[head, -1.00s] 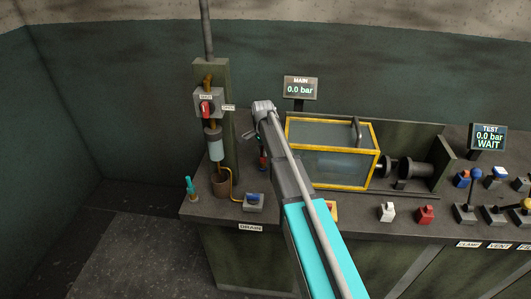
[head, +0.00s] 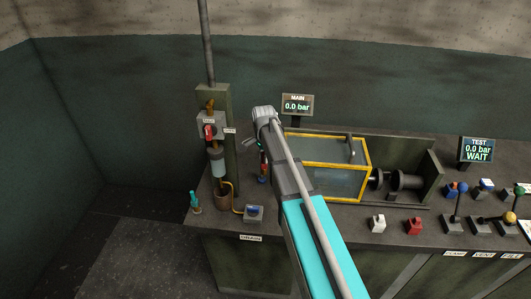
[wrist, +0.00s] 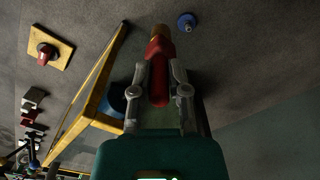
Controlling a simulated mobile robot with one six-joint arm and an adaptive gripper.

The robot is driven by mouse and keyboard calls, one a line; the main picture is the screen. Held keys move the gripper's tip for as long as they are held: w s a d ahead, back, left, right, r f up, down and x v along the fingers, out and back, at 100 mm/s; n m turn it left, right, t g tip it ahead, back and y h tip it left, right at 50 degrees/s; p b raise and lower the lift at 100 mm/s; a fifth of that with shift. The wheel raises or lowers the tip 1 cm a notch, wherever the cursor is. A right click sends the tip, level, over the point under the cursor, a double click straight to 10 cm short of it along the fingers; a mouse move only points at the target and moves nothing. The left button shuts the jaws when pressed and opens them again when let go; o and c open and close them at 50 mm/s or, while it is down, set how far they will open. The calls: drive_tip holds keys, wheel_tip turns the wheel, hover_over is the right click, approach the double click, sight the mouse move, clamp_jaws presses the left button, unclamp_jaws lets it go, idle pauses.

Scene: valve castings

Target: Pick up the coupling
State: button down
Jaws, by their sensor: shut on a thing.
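The coupling (wrist: 158,88) is a red body with a brass-coloured end that points away from my wrist. In the wrist view it lies between the two grey fingers of my gripper (wrist: 160,68), which are shut on it. In the head view my gripper hangs from the arm's end just left of the yellow-framed box, and the arm hides much of it. A little red of the coupling (head: 263,160) shows there. A round blue piece (wrist: 187,20) stands on the bench beyond the coupling's brass end.
A yellow-framed clear box (head: 345,183) stands close to the right of my gripper. White (head: 377,224) and red (head: 413,226) blocks sit at the bench front.

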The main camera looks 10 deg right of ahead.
drive_tip(key=s+r+p, duration=0.2)
drive_tip(key=s+r, duration=0.1)
drive_tip(key=s, duration=0.5)
drive_tip(key=shift+s+a+r+p, duration=0.2)
drive_tip(key=shift+a+r+p, duration=0.1)
drive_tip(key=shift+p, duration=0.1)
drive_tip(key=shift+f, duration=0.1)
